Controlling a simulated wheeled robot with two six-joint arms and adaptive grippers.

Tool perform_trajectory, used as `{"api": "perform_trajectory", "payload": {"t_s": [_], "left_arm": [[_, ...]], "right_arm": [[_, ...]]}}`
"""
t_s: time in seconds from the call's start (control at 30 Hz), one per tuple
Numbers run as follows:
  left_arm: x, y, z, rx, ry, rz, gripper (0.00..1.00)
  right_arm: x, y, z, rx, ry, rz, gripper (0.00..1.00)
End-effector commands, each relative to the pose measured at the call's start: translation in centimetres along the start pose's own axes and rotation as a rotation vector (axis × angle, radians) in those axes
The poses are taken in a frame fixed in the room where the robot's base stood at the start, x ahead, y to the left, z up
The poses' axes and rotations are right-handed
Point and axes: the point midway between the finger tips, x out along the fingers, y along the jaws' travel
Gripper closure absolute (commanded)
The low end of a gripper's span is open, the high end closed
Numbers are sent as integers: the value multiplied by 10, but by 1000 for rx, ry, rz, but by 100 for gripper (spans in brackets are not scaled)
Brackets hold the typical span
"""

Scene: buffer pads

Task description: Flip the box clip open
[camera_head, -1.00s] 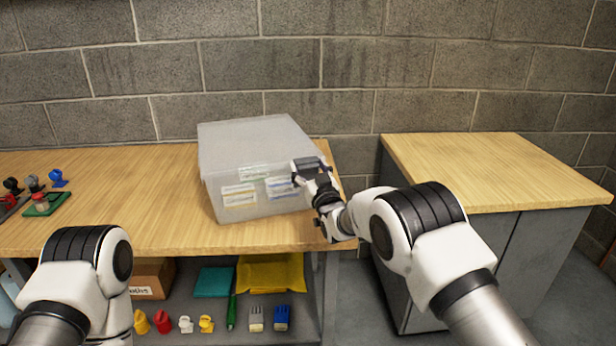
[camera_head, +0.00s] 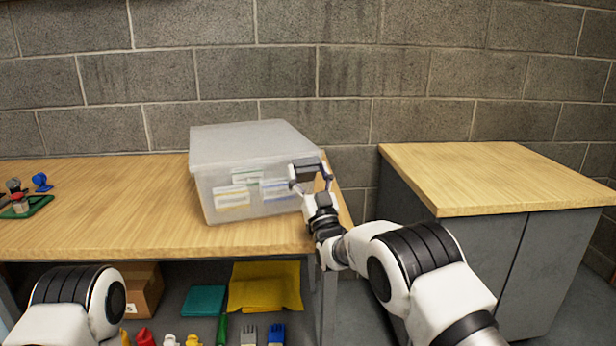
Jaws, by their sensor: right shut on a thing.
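A translucent plastic box (camera_head: 222,160) with its pale lid on stands on the wooden workbench, with labels on its front face. My right gripper (camera_head: 310,172) is at the box's right front edge, just below lid height, pointing up. It is shut on the box clip, which the dark fingers mostly hide. I cannot tell the clip's exact angle. My left arm shows at the lower left, but its gripper is out of view.
The wooden workbench (camera_head: 110,205) is clear left of the box, with small tools on a green tray (camera_head: 28,207) at the far left. A wood-topped grey cabinet (camera_head: 480,170) stands right, across a gap. Cloths, a carton (camera_head: 143,288) and small items lie on the lower shelf.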

Motion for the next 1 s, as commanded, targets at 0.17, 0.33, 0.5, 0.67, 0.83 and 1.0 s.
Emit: {"api": "perform_trajectory", "payload": {"t_s": [0.17, 0.33, 0.5, 0.67, 0.83, 1.0], "left_arm": [[0, 0, 0, 0, 0, 0, 20], [0, 0, 0, 0, 0, 0, 20], [0, 0, 0, 0, 0, 0, 20], [0, 0, 0, 0, 0, 0, 20], [0, 0, 0, 0, 0, 0, 20], [0, 0, 0, 0, 0, 0, 20]], "right_arm": [[1, 0, -1, 0, 0, 0, 90], [0, 0, -1, 0, 0, 0, 12], [0, 0, 0, 0, -1, 0, 12], [5, 0, -7, 0, 0, 0, 12], [26, 0, -36, -1, 3, 0, 12], [48, 0, -67, 0, 1, 0, 12]]}}
